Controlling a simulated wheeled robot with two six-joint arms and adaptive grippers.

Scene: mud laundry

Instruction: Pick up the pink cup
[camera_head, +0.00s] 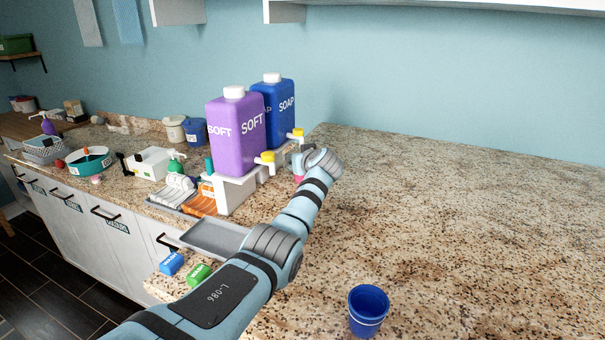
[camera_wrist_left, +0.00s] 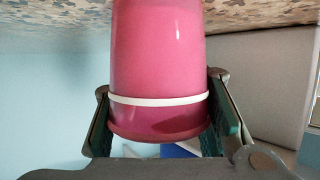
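The pink cup (camera_wrist_left: 158,55) fills the middle of the left wrist view, with a white band around it. The two fingers of my left gripper (camera_wrist_left: 160,120) lie close against it on opposite sides, with no clear gap, and look shut on it. In the head view my left gripper (camera_head: 303,176) is by the dispensers at the back of the counter, mostly hidden by my own wrist. Only a small piece of the pink cup (camera_head: 298,180) shows there. Whether it touches the counter is hidden. My right gripper is not in view.
A purple SOFT bottle (camera_head: 234,137) and a blue SOAP bottle (camera_head: 273,112) stand on a white stand (camera_head: 236,192) just left of the gripper. A blue cup (camera_head: 368,309) stands at the front. The counter's right side (camera_head: 480,220) is clear.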

